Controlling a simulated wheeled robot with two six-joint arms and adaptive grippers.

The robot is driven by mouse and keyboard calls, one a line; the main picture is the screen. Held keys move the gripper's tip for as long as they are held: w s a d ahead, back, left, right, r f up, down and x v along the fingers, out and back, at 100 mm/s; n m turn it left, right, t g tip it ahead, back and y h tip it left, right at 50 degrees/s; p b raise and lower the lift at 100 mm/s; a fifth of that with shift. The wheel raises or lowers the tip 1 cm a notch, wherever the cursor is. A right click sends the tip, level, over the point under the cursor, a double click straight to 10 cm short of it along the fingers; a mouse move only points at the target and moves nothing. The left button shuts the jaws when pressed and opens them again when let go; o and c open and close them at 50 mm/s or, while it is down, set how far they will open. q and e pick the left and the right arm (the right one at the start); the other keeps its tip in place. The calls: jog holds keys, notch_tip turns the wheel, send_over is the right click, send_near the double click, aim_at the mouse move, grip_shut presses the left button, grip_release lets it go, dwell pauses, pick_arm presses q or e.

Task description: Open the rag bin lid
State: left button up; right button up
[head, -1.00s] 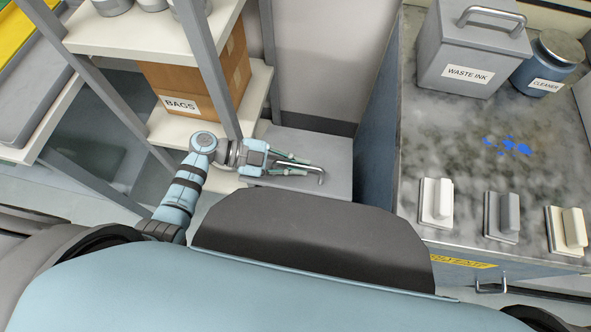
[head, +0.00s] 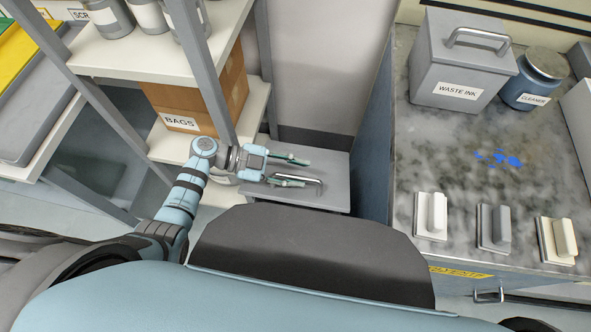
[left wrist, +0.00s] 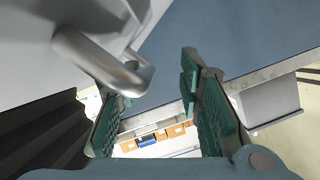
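The rag bin, taken to be the grey box between the shelf and the counter, shows its flat grey lid (head: 333,166) in the head view. The lid looks shut. A bent metal handle (head: 318,187) stands on it, and the handle also shows large at upper left in the left wrist view (left wrist: 108,66). My left gripper (head: 297,171) is open over the lid, its fingers spread apart. The nearer finger is close beside the handle; I cannot tell if they touch. The gripper also shows in the left wrist view (left wrist: 155,115), with nothing held between its fingers. My right gripper is out of view.
A shelf with a cardboard box labelled BAGS (head: 235,90) stands left of the bin. The counter (head: 440,150) to the right holds a waste ink bin (head: 455,70), a cleaner jar (head: 535,80) and several small blocks. The counter's blue side wall (head: 380,140) borders the bin.

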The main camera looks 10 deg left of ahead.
pick_arm(q)
jog(key=shift+a, duration=0.1)
jog(key=v, duration=1.2)
